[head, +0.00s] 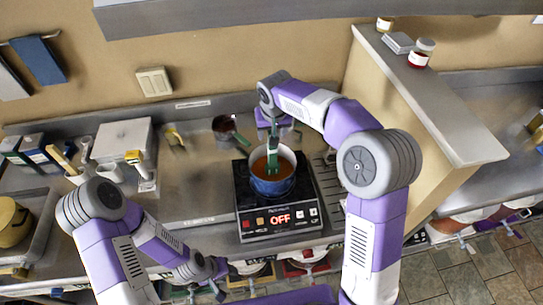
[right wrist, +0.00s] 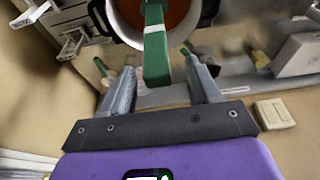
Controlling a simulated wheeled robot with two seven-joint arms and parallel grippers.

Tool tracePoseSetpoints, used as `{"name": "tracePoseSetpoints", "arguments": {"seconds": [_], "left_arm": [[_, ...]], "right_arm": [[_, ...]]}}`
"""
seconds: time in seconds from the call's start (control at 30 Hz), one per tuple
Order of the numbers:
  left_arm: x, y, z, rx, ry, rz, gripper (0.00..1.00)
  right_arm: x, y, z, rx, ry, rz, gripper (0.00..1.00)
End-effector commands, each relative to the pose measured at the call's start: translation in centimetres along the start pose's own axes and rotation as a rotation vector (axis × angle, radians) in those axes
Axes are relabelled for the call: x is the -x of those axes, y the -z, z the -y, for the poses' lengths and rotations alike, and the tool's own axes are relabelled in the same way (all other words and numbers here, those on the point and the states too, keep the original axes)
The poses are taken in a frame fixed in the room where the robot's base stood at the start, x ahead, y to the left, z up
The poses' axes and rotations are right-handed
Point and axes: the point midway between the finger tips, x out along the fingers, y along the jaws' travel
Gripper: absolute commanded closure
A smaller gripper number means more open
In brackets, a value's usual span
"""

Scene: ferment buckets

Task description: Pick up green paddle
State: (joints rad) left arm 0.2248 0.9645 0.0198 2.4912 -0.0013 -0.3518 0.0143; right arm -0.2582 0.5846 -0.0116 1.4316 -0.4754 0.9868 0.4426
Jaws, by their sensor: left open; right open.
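The green paddle (head: 272,155) stands in a blue pot (head: 272,187) of orange-brown liquid, its handle sticking up over the rim. My right gripper (head: 271,117) is above and behind the pot. In the right wrist view the paddle's green handle (right wrist: 157,62) lies between the two spread fingers of my right gripper (right wrist: 160,72), with a gap on each side. The fingers hold nothing. My left gripper (head: 217,278) is low at the counter's front edge, open and empty, away from the pot.
The pot stands on a black hot plate (head: 278,222) whose display reads OFF. A small dark pan (head: 225,128) with a green handle is behind it. A white box (head: 124,138) and utensils stand left. A raised partition (head: 440,100) borders the right. Counter left of the hot plate is clear.

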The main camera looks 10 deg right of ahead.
Motion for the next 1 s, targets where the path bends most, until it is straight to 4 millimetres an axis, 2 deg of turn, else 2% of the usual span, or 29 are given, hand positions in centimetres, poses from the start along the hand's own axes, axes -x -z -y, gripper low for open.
{"name": "tracePoseSetpoints", "arguments": {"seconds": [0.33,0.67,1.0], "left_arm": [[1.0,0.0,-0.4,0.0,0.0,-0.001,0.57],[1.0,0.0,-0.4,0.0,0.0,-0.001,0.57],[1.0,0.0,-0.4,0.0,0.0,-0.001,0.57]], "right_arm": [[-4.8,-0.4,-0.3,-0.001,0.0,0.004,0.38],[-5.6,-0.4,-0.3,0.0,0.001,0.0,0.38],[-5.5,-0.4,-0.3,0.0,0.001,0.0,0.9]]}}
